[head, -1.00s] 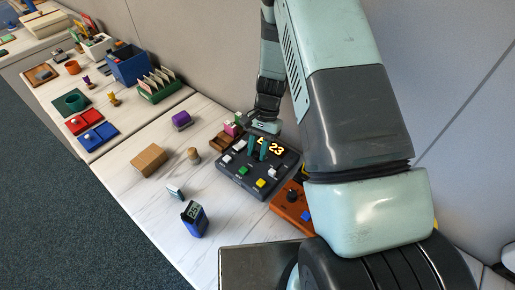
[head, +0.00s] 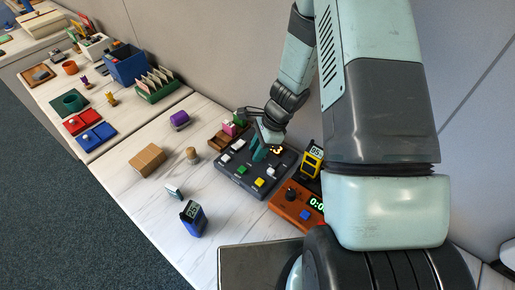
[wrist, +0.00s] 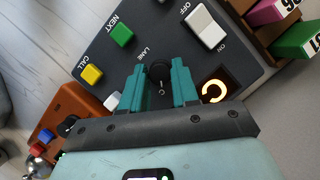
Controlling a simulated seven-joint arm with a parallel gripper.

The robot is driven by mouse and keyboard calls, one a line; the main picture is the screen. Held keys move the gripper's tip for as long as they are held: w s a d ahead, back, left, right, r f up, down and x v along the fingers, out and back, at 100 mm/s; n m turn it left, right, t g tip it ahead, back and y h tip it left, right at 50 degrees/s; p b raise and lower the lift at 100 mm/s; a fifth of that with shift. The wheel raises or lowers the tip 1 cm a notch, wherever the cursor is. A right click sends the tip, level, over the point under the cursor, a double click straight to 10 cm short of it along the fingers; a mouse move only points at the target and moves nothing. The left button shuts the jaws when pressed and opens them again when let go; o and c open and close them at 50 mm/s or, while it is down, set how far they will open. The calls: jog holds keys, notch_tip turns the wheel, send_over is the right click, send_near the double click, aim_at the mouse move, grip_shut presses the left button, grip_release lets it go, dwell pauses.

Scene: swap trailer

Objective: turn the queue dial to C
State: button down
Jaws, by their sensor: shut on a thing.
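The dark queue console (head: 235,185) stands on the bench in the head view. In the wrist view its black dial (wrist: 158,72) sits between my two teal fingertips, beside the word LANE. My gripper (wrist: 158,82) is shut on the dial from both sides; it also shows over the console in the head view (head: 260,153). A small letter, seemingly C, shows just below the dial in the wrist view. I cannot make out the dial's pointer. In the head view my fingers hide the dial, and my gripper covers part of the orange-lit display (head: 278,151).
On the console are a green NEXT button (wrist: 121,34), a yellow CALL button (wrist: 91,75) and a white OFF/ON rocker (wrist: 207,26). An orange timer box (head: 283,206) and a yellow device (head: 311,158) stand close to the right. A wooden tray (head: 222,140) adjoins behind.

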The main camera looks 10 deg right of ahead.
jog(key=shift+m+t, duration=0.3)
jog(key=shift+m, duration=0.3)
jog(key=c, duration=0.9)
grip_release()
jog(key=v, duration=1.1)
